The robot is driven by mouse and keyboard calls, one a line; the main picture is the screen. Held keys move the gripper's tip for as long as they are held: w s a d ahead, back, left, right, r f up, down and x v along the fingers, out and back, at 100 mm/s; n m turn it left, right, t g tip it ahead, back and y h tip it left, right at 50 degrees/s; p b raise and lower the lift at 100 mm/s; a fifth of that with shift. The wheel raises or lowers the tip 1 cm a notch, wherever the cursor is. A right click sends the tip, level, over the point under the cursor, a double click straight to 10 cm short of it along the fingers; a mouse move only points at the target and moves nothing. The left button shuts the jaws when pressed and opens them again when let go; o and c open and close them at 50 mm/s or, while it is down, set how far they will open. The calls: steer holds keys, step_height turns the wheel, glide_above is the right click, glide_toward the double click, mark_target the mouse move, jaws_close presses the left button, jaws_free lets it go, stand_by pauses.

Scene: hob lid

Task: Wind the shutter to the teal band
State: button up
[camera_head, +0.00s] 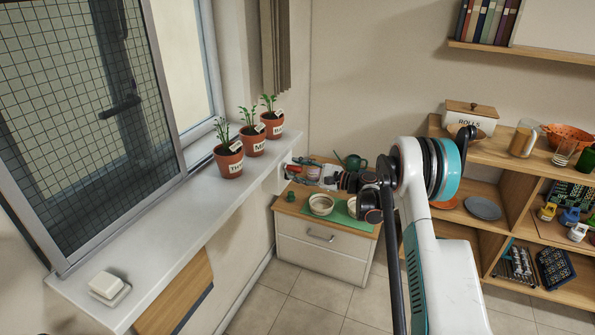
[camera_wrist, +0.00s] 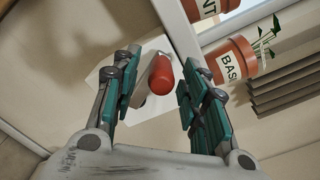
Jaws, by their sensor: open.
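In the wrist view, a red rounded knob (camera_wrist: 161,74) stands out in front of a white plate (camera_wrist: 98,75) on the wall. My gripper (camera_wrist: 157,88) is open, its teal-padded fingers on either side of the knob with gaps visible; I cannot tell how deep the knob sits between them. In the head view, my gripper (camera_head: 305,170) is small and reaches left toward the wall by the sill's far end. The knob's mounting is partly hidden. I cannot make out the shutter or a teal band in either view.
Several things crowd the area: three labelled plant pots on the sill (camera_head: 150,235), including the BAS pot (camera_wrist: 228,63) close to my right finger. A drawer cabinet (camera_head: 318,255) with bowls stands below my gripper. Shelves (camera_head: 515,225) stand at right. The floor between is clear.

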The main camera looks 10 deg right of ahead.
steer(key=v, duration=1.1)
steer(key=shift+d, duration=0.15)
steer(key=shift+s, duration=0.1)
